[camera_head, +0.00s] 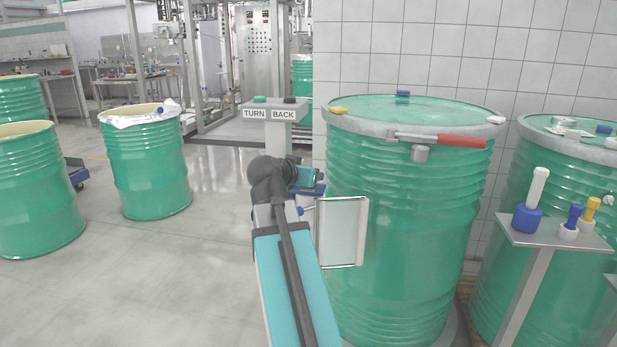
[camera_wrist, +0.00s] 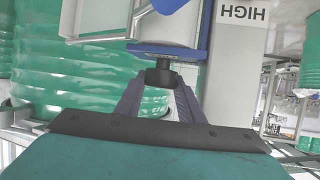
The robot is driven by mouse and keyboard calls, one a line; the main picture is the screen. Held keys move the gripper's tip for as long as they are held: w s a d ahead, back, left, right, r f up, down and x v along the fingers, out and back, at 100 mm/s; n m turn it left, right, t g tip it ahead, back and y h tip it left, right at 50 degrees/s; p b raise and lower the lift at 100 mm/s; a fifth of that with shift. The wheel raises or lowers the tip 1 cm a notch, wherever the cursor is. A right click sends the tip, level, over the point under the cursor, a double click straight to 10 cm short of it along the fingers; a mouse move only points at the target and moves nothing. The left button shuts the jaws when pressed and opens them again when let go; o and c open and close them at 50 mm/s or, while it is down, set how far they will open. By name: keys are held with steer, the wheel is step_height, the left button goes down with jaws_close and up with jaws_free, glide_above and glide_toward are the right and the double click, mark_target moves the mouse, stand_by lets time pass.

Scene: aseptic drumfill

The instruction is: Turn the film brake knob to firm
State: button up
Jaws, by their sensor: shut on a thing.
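The film brake knob (camera_wrist: 160,77) is a small dark knob under a blue bracket (camera_wrist: 166,52) in the wrist view. My gripper (camera_wrist: 160,88) is shut on it, one finger at each side. The fingers hide the sides of the knob, and no setting mark on it can be read. In the head view my arm reaches to a blue part (camera_head: 312,190) beside the large drum. The knob and fingertips cannot be made out there.
A pale framed panel (camera_head: 342,232) stands right of my arm, close to the lidded green drum (camera_head: 400,215). A post with TURN and BACK buttons (camera_head: 272,110) is behind. A grey post marked HIGH (camera_wrist: 238,60) stands close right of the knob. Open floor (camera_head: 190,270) lies left.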

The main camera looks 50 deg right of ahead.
steer(key=shift+d+r+m+g, duration=0.15)
steer(key=shift+m+g, duration=0.15)
steer(key=shift+g, duration=0.1)
steer(key=o, duration=1.1)
steer(key=shift+s, duration=0.1)
steer(key=shift+c, duration=0.2)
steer(key=shift+a, duration=0.3)
steer(key=p+v, duration=0.2)
steer(key=v, duration=0.5)
steer(key=shift+a+p, duration=0.25)
steer(key=shift+p, duration=0.1)
steer(key=shift+s, duration=0.15)
